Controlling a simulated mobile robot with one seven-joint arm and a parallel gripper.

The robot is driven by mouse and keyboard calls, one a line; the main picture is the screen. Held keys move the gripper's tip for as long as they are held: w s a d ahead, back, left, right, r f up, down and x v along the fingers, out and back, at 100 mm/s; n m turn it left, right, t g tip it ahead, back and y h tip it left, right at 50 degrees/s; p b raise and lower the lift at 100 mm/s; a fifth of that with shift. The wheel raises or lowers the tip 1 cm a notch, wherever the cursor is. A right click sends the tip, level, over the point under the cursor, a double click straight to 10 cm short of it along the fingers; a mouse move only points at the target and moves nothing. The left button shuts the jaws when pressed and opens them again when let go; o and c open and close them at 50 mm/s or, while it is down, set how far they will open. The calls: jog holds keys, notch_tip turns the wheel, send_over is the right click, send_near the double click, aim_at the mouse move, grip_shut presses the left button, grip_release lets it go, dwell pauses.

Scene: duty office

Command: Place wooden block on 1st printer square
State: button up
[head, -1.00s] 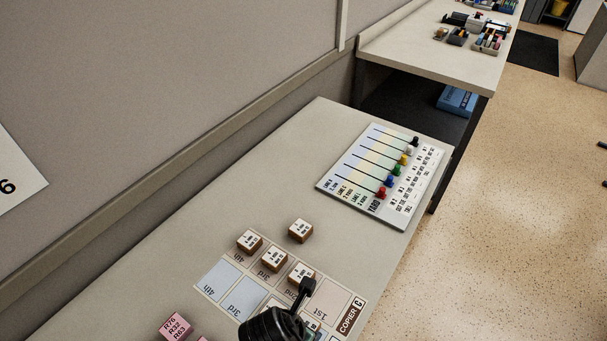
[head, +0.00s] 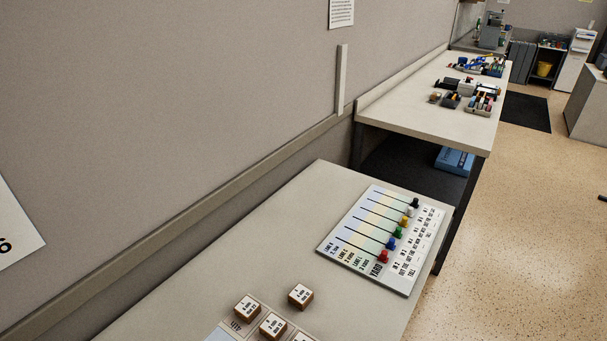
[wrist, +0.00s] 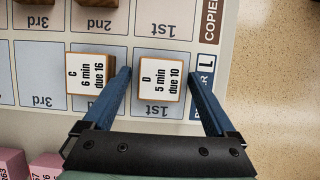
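In the wrist view, wooden block D (wrist: 162,77), labelled "5 min due 10", sits on the 1st square (wrist: 160,112) of the lower row. That row's end label (wrist: 206,70) is partly covered by my right finger; only "ER" and "L" show. My gripper (wrist: 160,73) is open, with one blue finger on each side of block D and a gap at the left finger. Block C (wrist: 90,75), "6 min due 16", lies on the square to the left, close to the left finger. My gripper is not in the head view.
The copier row (wrist: 160,20) lies above, its 1st square bare. In the head view, several wooden blocks (head: 247,308) show at the bottom edge, one (head: 300,294) off the board. A yard board (head: 375,235) with coloured pegs lies beyond. Pink blocks (wrist: 12,165) sit lower left.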

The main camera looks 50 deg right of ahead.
jog(key=p+v, duration=0.1)
jog(key=v, duration=1.1)
jog(key=shift+r, duration=0.25)
